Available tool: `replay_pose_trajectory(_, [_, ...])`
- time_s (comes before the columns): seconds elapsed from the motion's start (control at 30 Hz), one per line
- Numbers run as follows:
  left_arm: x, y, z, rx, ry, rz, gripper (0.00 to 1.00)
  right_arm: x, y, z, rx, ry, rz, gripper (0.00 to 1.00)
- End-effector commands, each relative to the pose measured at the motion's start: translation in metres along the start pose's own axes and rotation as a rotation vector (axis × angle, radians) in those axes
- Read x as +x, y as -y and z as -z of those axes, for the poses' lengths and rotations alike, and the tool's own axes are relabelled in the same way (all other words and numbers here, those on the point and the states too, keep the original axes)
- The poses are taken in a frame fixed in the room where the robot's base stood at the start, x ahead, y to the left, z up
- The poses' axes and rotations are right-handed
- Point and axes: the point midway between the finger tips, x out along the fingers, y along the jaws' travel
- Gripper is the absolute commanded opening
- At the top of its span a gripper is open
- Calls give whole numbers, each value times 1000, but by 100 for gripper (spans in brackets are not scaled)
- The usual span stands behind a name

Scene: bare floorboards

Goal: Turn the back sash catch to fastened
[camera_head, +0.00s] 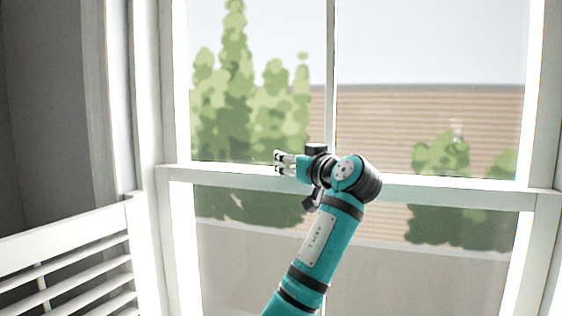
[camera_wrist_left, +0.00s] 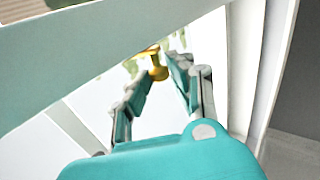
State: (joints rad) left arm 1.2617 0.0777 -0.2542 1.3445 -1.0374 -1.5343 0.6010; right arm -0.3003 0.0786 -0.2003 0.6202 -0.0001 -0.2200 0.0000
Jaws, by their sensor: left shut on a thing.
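A brass-coloured sash catch (camera_wrist_left: 155,64) shows at the top middle of the left wrist view, between my fingertips. It is the only catch that I can make out, and its exact angle is hard to read. My left gripper (camera_head: 279,161) is at the window's meeting rail (camera_head: 452,188) in the head view, with its fingers pointing left. In the left wrist view the gripper (camera_wrist_left: 160,75) is shut on the catch's knob. The catch is not discernible in the head view. My right gripper is in neither view.
The window frame's left side (camera_head: 168,80) stands to the left of the gripper. A white louvred shutter (camera_head: 75,262) is at the lower left. A thin vertical bar (camera_head: 330,60) divides the upper pane. The rail to the right is clear.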

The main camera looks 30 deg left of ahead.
Motion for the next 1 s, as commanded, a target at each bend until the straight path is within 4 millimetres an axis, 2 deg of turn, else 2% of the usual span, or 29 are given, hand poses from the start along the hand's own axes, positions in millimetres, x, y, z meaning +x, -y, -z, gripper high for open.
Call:
replay_pose_trajectory(0.4, [-12, -13, 1, 4, 1, 261, 0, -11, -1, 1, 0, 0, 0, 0])
replay_pose_trajectory(1.0, [-14, -16, -1, 1, 3, 334, 0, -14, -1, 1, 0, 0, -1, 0])
